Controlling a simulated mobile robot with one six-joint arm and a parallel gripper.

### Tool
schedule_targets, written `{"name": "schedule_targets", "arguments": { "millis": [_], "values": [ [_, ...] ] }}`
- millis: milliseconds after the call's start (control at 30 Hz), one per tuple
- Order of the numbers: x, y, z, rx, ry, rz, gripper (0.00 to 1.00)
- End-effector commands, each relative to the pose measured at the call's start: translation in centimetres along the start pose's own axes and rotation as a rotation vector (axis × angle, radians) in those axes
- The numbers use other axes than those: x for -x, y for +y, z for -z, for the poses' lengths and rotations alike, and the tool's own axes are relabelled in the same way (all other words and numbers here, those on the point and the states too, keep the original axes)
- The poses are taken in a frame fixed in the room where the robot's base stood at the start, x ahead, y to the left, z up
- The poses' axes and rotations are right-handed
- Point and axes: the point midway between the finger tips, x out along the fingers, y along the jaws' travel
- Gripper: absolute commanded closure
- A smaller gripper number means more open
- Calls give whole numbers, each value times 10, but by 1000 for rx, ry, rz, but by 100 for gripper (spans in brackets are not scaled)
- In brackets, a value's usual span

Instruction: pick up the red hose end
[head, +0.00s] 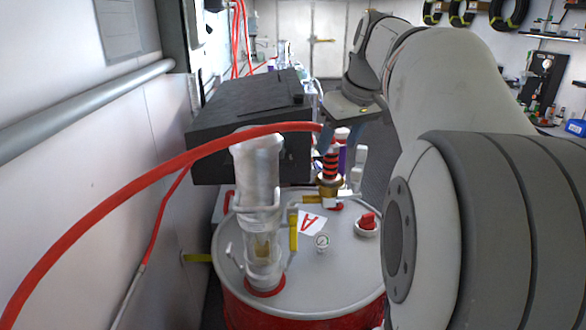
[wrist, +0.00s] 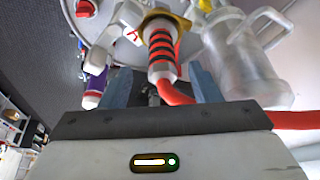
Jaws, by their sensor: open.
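The red hose end (head: 330,163) is a red-and-black striped fitting, standing upright on a brass valve on the drum top. It also shows in the wrist view (wrist: 162,48), where its red hose bends and runs off to the right. My gripper (head: 343,133) is just above and behind the hose end in the head view. Its two blue fingers stand apart in the wrist view (wrist: 161,82), one on each side of the hose bend in the picture. Nothing is held. Whether a finger touches the hose cannot be told.
The drum (head: 345,260) carries a clear cylinder (head: 258,190), a gauge (head: 321,241) and a red knob (head: 368,220). A dark box (head: 245,110) stands behind. The red hose (head: 110,200) arcs left near the wall.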

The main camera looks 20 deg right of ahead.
Motion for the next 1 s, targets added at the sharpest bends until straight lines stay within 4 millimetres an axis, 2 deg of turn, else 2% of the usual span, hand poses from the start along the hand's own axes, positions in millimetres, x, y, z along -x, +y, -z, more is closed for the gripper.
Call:
{"name": "schedule_targets", "arguments": {
  "millis": [400, 533, 733, 1000],
  "values": [
    [-56, -3, -2, 2, -3, 2, 43],
    [-64, -3, -2, 2, -1, 0, 43],
    [-65, -3, -2, 2, 0, 0, 43],
    [-65, -4, -2, 3, 0, 1, 66]
  ]
}}
